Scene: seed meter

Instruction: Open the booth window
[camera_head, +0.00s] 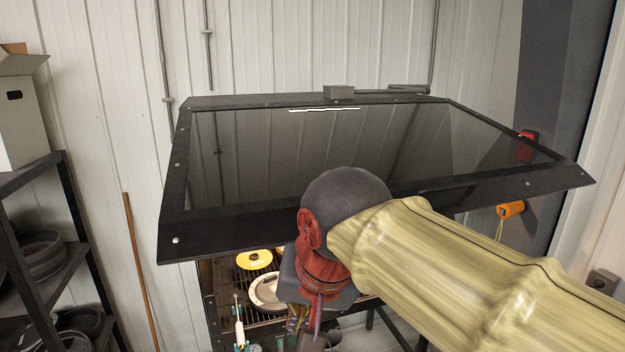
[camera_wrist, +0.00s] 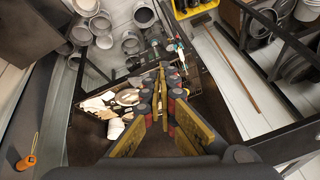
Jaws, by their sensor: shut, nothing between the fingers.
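The booth window (camera_head: 350,150) is a large dark glass pane in a black frame (camera_head: 240,232). In the head view it stands raised and tilted, with its near edge lifted clear of the booth. A gap shows the booth's inside (camera_head: 275,262) below that edge. My gripper (camera_head: 308,335) hangs below the near edge, in front of the opening; my arm hides part of the frame. In the wrist view my gripper (camera_wrist: 163,72) is shut and empty, its fingers pointing toward the booth's contents. I cannot tell whether any part of my arm touches the frame.
A yellow disc (camera_head: 254,259) and a pale plate (camera_head: 268,291) lie in the booth. A dark shelf (camera_head: 62,205) with pots stands at the left, near a broom handle (camera_head: 140,270). An orange tool (camera_head: 510,209) hangs at the right.

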